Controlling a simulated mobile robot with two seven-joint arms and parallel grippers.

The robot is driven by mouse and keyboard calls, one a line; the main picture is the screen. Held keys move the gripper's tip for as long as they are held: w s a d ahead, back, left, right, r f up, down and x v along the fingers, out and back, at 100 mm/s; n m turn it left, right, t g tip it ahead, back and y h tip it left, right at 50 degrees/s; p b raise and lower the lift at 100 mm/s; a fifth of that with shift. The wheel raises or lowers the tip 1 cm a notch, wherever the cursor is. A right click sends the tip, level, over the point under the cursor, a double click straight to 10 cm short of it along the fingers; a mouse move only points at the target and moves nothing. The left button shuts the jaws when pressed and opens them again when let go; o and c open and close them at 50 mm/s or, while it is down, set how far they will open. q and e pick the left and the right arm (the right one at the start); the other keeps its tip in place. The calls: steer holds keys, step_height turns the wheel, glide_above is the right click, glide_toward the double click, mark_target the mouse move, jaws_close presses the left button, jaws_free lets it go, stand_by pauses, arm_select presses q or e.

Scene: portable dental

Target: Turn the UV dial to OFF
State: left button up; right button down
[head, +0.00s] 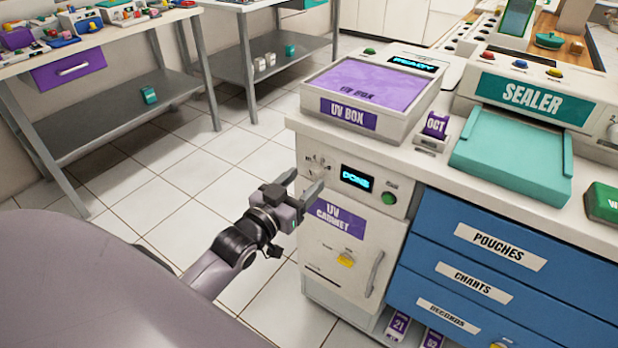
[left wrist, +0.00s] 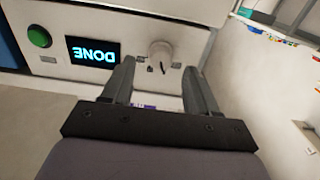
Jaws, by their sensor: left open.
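The UV dial (head: 319,166) is a small pale knob on the front panel of the UV cabinet (head: 345,262). It shows larger in the left wrist view (left wrist: 160,53), beside the display (left wrist: 93,51), which reads DONE. The display also shows in the head view (head: 357,179). My left gripper (head: 304,184) is open and empty in front of the panel. In the left wrist view its fingertips (left wrist: 159,65) lie on either side of the dial, and I cannot tell whether they touch it. The dial's setting is too small to read. My right gripper is not in view.
A green button (head: 389,198) is right of the display. The UV box (head: 365,90) and sealer (head: 510,150) stand on the counter above. Blue drawers (head: 500,275) adjoin the cabinet at right. The tiled floor (head: 175,205) at left is clear.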

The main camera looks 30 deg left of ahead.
mark_target(312, 174)
arm_select(q)
steer(key=shift+w, duration=1.5)
steer(key=c, duration=1)
